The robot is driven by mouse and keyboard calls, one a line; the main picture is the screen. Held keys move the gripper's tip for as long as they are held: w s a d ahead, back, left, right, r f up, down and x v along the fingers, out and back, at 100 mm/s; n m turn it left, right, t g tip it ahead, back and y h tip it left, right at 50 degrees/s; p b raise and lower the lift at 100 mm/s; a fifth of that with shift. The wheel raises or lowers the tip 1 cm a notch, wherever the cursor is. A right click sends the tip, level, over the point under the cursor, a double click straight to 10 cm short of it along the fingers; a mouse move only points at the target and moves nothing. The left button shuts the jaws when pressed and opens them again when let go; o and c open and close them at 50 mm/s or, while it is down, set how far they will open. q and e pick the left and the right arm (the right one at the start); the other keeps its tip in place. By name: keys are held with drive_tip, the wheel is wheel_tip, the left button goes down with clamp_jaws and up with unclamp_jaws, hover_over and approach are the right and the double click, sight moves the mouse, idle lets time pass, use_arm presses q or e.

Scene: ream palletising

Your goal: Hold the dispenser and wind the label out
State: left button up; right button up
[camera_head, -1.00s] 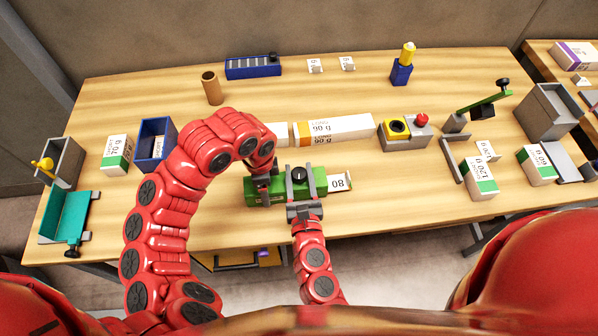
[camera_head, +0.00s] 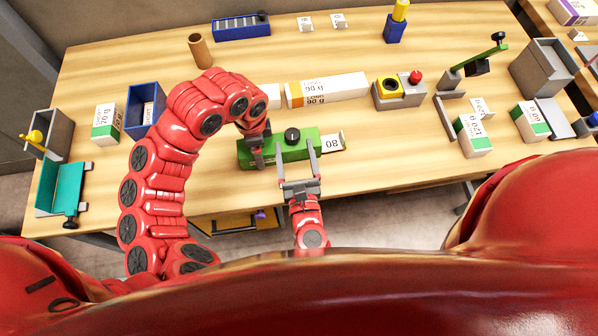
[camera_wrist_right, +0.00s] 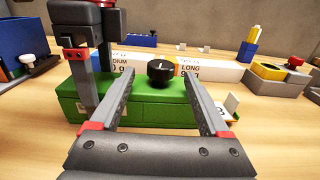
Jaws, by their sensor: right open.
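The green dispenser (camera_head: 296,149) stands near the table's front edge, with a black round knob (camera_head: 292,135) on top. A white label marked 80 (camera_head: 332,143) sticks out of its right end. My left gripper (camera_head: 267,150) is shut across the dispenser's left part, one finger down its front face; it also shows in the right wrist view (camera_wrist_right: 90,85). My right gripper (camera_head: 297,149) is open and empty. In the right wrist view its fingers (camera_wrist_right: 158,75) point forward on either side of the knob (camera_wrist_right: 161,73), apart from it.
Long cartons (camera_head: 327,90) lie behind the dispenser. A yellow-and-red button box (camera_head: 400,90) stands right of them, a blue bin (camera_head: 146,117) to the left. Small cartons (camera_head: 473,136) stand at right. The wood right of the label is clear.

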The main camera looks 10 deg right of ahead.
drive_tip(key=s, duration=0.6)
drive_tip(key=shift+s+a, duration=0.1)
drive_tip(key=shift+s, duration=0.65)
use_arm(q)
drive_tip(key=o, duration=1.5)
